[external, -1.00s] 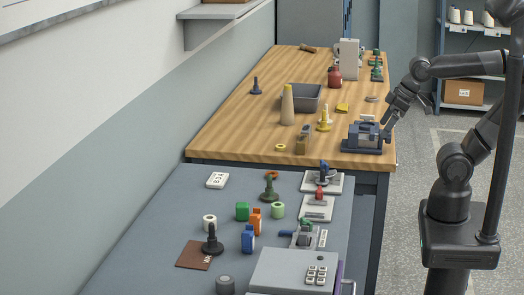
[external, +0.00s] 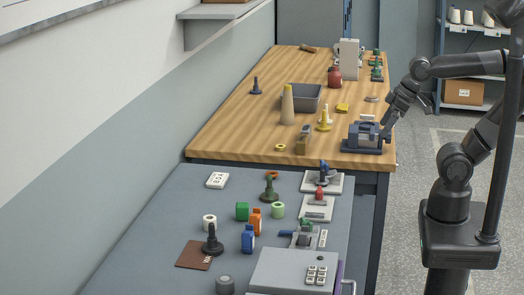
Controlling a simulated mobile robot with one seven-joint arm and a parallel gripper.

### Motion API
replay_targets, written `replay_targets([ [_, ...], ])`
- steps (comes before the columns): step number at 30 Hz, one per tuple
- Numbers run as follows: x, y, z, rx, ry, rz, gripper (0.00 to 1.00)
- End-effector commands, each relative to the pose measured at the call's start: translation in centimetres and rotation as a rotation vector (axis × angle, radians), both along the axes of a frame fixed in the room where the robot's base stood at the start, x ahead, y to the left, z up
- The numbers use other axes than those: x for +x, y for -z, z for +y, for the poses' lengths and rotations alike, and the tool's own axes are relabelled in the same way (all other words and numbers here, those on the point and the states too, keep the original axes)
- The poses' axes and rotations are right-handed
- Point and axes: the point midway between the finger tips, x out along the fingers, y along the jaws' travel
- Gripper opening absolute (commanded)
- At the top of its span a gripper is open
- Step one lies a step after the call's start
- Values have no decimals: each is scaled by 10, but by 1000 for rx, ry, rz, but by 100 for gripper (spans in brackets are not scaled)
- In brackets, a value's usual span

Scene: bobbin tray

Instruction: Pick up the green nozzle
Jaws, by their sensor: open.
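No green part is plainly a nozzle at this size. Several small green pieces (external: 376,66) stand along the far right edge of the wooden table (external: 225,128). My gripper (external: 384,125) is at the right edge of the wooden table, open, by the blue vise-like fixture (external: 362,142). Its fingertips are small and partly hidden, and nothing shows held in it. The green pieces are all apart from it.
A grey bin (external: 312,92), a beige cone (external: 287,104), a yellow spindle-shaped piece (external: 323,120) and a dark red jar (external: 335,77) stand on the wooden table. A pale upright box (external: 348,58) is at the back. The table's front left is clear.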

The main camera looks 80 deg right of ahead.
Motion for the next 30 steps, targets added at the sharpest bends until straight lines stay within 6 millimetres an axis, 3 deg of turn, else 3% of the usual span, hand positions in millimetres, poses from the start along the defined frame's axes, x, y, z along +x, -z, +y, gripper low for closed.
replay_targets([
  [10,0,0,0,0,0,0,59],
  [20,6,-3,1,1,-4,4,58],
  [23,23,-9,5,5,-13,15,58],
  [30,92,-23,22,14,-42,51,58],
])
